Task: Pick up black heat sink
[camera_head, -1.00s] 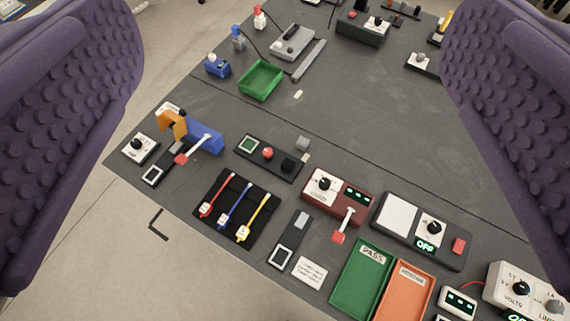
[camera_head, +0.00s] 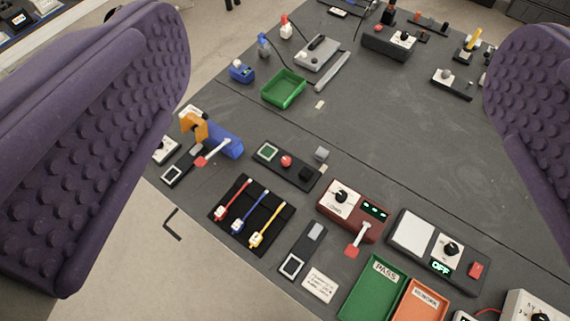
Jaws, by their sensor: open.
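The black heat sink appears to be the small black block (camera_head: 306,173) on a dark strip-shaped board (camera_head: 275,164), beside a red button and a green-framed square. It is small in the picture, so its fins cannot be made out. My gripper (camera_head: 325,140) is open and empty, with one purple studded finger at the left edge and the other at the upper right. The block lies below the wide gap between the fingers, well apart from both. Nothing hides it.
A dark red meter box (camera_head: 349,211) and a black mat (camera_head: 227,228) with coloured leads lie nearby. The upper-middle grey table (camera_head: 400,130) is clear.

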